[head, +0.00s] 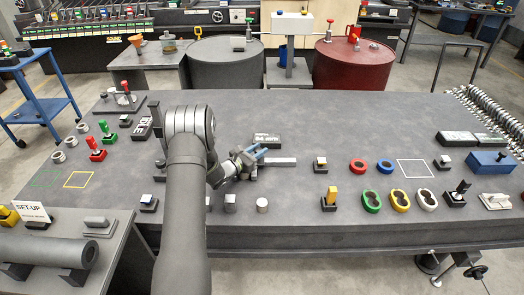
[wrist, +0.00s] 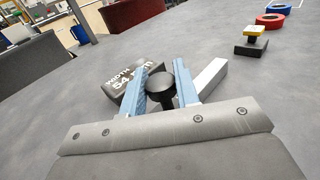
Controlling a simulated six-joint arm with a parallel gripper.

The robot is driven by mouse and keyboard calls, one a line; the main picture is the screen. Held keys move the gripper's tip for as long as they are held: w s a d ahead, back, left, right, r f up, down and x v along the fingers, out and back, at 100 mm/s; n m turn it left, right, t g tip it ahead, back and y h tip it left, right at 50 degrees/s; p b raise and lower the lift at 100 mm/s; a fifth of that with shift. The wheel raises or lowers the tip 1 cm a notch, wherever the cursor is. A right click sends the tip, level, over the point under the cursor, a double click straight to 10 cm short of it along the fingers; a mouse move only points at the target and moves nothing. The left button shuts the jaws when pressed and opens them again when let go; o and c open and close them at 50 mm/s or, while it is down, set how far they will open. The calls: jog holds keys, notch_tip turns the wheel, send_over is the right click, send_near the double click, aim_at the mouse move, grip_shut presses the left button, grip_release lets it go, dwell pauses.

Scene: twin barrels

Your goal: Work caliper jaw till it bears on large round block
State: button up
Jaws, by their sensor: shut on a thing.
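My gripper (head: 253,158) is over the middle of the bench, its blue fingers on either side of a black round knob (wrist: 160,84) and shut on it. A light grey bar (head: 281,162), which looks like part of the caliper, runs out to the right of the fingers and shows beside the right finger in the wrist view (wrist: 209,76). The caliper's jaws are hidden by my gripper. A grey round block (head: 230,203) and a paler round block (head: 262,205) stand near the front edge. I cannot tell which block is the large one, or whether anything touches a jaw.
A dark block with a width label (head: 266,140) lies just behind the bar. A small dark stand (head: 320,164), red ring (head: 358,166) and blue ring (head: 385,167) are to the right.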

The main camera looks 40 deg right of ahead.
jog(key=o, duration=0.9)
jog(key=shift+c, duration=0.2)
jog(key=a, duration=1.2)
